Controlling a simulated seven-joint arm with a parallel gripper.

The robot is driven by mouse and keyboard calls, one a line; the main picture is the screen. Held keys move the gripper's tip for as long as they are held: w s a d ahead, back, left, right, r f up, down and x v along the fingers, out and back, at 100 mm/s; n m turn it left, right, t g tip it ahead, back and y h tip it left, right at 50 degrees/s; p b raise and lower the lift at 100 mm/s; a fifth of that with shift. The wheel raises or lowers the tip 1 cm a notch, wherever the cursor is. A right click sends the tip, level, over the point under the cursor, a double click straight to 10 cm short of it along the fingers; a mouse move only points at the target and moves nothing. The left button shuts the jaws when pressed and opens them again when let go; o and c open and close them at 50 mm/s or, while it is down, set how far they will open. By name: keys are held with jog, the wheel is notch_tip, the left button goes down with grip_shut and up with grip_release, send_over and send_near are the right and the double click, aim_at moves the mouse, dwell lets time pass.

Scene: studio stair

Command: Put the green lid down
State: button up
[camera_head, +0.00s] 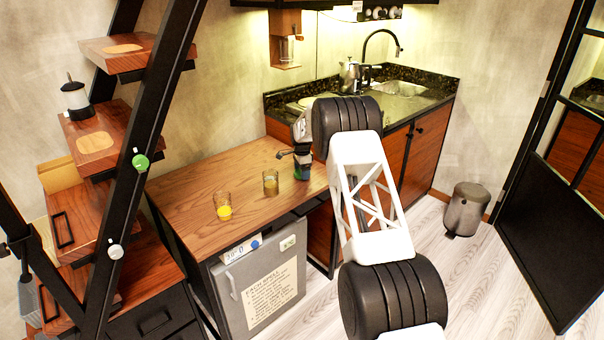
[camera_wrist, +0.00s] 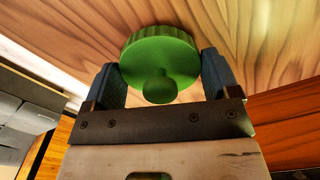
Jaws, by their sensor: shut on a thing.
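The green lid (camera_wrist: 160,52), round with a ribbed rim and a small knob, sits between the two blue-grey fingers of my gripper (camera_wrist: 162,72) in the wrist view. The fingers are shut on its sides, and the knob faces the wrist camera. In the head view my gripper (camera_head: 301,166) is at the right part of the wooden table (camera_head: 190,183), with only a little green of the lid showing. Wood grain fills the view behind the lid. I cannot tell whether the lid touches the tabletop.
A glass with yellow content (camera_head: 223,208) and another glass (camera_head: 271,183) stand left of my gripper. A small fridge (camera_head: 262,282) is under the table. The sink counter (camera_head: 420,105) is behind to the right. The table's left part is clear.

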jog(key=shift+f, duration=0.5)
jog(key=shift+f, duration=0.15)
jog(key=o, duration=0.8)
jog(key=shift+c, duration=0.2)
jog(key=shift+r, duration=0.2)
jog(key=shift+r, duration=6)
jog(key=shift+r, duration=0.1)
